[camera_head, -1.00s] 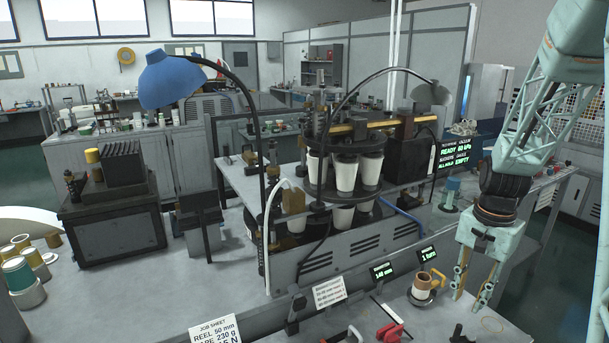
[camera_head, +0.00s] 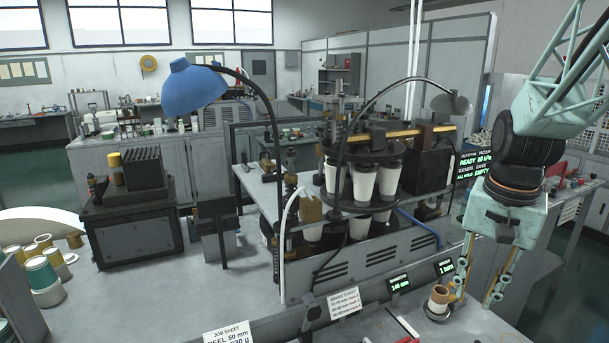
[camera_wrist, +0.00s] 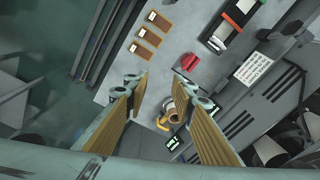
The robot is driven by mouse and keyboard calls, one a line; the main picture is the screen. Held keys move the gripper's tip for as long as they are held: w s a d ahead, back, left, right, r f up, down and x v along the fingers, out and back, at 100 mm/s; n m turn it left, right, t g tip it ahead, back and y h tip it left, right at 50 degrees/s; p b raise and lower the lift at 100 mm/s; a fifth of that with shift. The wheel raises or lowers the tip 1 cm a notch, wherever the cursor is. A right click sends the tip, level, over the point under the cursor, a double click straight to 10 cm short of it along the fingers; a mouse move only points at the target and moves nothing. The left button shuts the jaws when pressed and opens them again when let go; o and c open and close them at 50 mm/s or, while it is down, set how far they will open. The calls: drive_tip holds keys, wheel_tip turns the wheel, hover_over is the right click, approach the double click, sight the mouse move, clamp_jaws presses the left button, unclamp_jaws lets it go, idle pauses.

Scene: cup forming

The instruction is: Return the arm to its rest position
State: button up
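My gripper (camera_head: 475,296) hangs fingers-down at the right of the head view, above the front right of the bench. Its two tan-faced fingers are spread apart. In the wrist view my gripper (camera_wrist: 160,84) also shows both fingers apart, with nothing held between them. In the head view this cup (camera_head: 438,298) stands on the bench just left of the fingers. The arm's rest position is not marked in any view.
The cup-forming machine (camera_head: 350,250) with white cups stands left of my gripper. A blue lamp (camera_head: 193,88) arches over the bench. A red object (camera_wrist: 187,63) and small orange-brown pads (camera_wrist: 146,38) lie on the bench below the wrist. Small display screens (camera_head: 444,267) stand near the cup.

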drive_tip(key=s+a+r+n+t, duration=0.1)
drive_tip(key=s+a+r, duration=0.3)
drive_tip(key=s, duration=0.4)
drive_tip(key=s+a+r+n+t, duration=0.1)
drive_tip(key=s+a+r+n, duration=0.3)
drive_tip(key=s, duration=0.5)
drive_tip(key=s+a+r+n, duration=0.2)
drive_tip(key=s+a+r, duration=0.2)
drive_tip(key=s+a, duration=0.3)
drive_tip(key=shift+s+r+n+t, duration=0.15)
drive_tip(key=shift+s+n+t, duration=0.25)
drive_tip(key=shift+s, duration=0.3)
drive_tip(key=shift+w, duration=0.1)
idle(1.5)
